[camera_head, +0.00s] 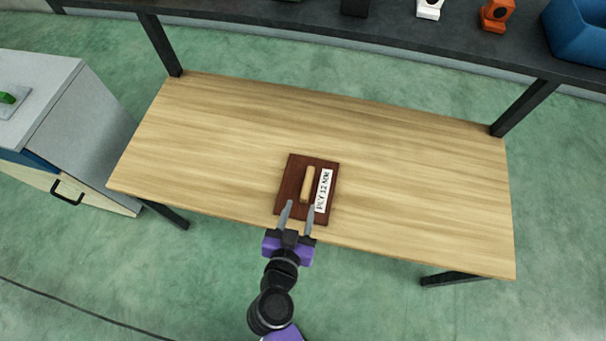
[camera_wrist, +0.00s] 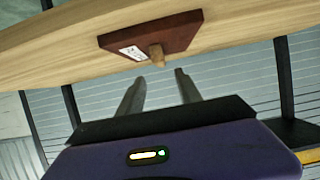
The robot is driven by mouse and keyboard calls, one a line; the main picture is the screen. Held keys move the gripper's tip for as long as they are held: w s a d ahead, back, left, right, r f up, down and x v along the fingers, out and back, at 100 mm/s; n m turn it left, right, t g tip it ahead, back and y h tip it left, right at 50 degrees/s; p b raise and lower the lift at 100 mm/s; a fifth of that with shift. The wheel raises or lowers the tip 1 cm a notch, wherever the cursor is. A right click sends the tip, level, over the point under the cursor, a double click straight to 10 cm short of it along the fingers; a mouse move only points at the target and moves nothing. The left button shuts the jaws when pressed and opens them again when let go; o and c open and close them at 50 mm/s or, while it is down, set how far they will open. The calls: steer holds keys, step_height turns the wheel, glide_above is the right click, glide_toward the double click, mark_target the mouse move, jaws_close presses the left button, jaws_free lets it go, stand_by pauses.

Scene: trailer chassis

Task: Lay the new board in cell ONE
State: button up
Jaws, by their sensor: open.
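A dark red-brown board (camera_head: 290,190) lies flat on the wooden table near its front edge. It has a light wooden handle (camera_head: 308,184) and a white label (camera_head: 323,190) with black lettering that I read only in part. My gripper (camera_head: 297,207) is open and empty, its two fingers reaching over the front edge of the board, short of the handle. In the wrist view the board (camera_wrist: 180,38) is ahead of the fingers, with the handle (camera_wrist: 157,55) pointing out roughly between the fingertips (camera_wrist: 157,80). No cell marked ONE shows in either view.
The wooden table (camera_head: 420,180) is otherwise bare. A dark shelf (camera_head: 300,18) runs along the back, holding an orange item (camera_head: 496,14), a white item (camera_head: 430,8) and a blue bin (camera_head: 578,32). A grey cabinet (camera_head: 75,125) with a black handle stands at left.

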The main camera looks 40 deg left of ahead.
steer(key=shift+v, duration=0.75)
